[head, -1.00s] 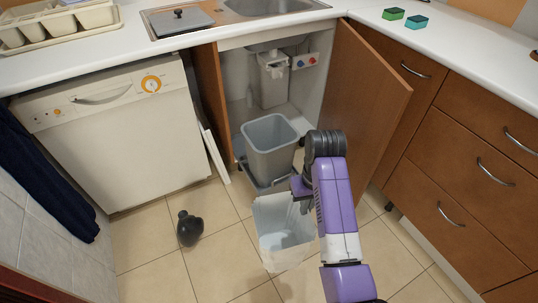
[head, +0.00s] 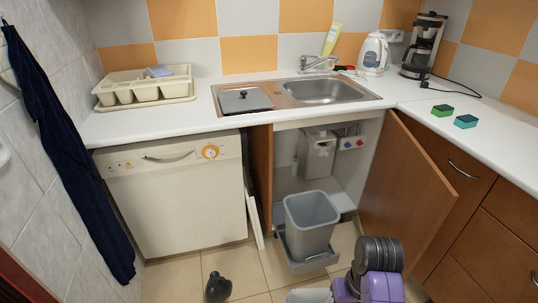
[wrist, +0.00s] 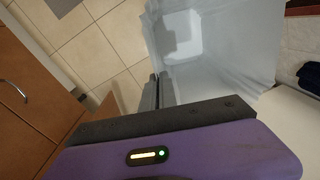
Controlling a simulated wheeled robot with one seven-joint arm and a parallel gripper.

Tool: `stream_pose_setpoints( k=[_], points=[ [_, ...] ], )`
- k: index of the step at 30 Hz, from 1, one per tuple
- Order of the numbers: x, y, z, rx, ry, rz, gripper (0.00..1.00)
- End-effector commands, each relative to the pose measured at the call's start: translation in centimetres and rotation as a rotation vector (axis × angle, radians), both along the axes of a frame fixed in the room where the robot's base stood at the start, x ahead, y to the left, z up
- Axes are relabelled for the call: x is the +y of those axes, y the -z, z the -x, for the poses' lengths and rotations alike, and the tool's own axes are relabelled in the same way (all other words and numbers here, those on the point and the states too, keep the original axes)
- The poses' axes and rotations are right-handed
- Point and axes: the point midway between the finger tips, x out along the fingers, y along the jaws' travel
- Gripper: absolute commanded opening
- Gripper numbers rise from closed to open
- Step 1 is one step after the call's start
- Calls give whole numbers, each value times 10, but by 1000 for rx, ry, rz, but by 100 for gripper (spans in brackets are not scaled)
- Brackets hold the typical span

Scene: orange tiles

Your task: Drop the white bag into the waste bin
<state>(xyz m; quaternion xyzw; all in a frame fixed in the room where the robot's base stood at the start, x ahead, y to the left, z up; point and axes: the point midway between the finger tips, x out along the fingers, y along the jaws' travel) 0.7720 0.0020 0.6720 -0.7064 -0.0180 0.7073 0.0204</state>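The grey waste bin (head: 312,228) stands upright on a pull-out base in front of the open cabinet under the sink. Its top is open. The white, translucent bag (head: 309,296) shows only as a sliver at the bottom edge of the head view, in front of the bin. In the wrist view the bag (wrist: 205,45) fills the upper middle, its mouth spread open. My gripper (wrist: 158,92) has its dark fingers close together on the bag's edge. In the head view the fingers are cut off below the frame.
The open cabinet door (head: 408,190) stands right of the bin, close to my arm. A white dishwasher (head: 175,195) is on the left. A dark rounded object (head: 218,288) lies on the tiled floor. A pale panel (head: 253,212) leans left of the bin.

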Motion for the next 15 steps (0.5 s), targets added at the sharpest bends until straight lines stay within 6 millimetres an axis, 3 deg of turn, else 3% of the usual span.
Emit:
stream_pose_setpoints(
  k=[1,6,15],
  points=[
    [0,-17,8,1,-2,2,0],
    [-1,-33,26,0,-2,3,0],
    [-2,-39,35,-1,-3,3,0]
  ],
)
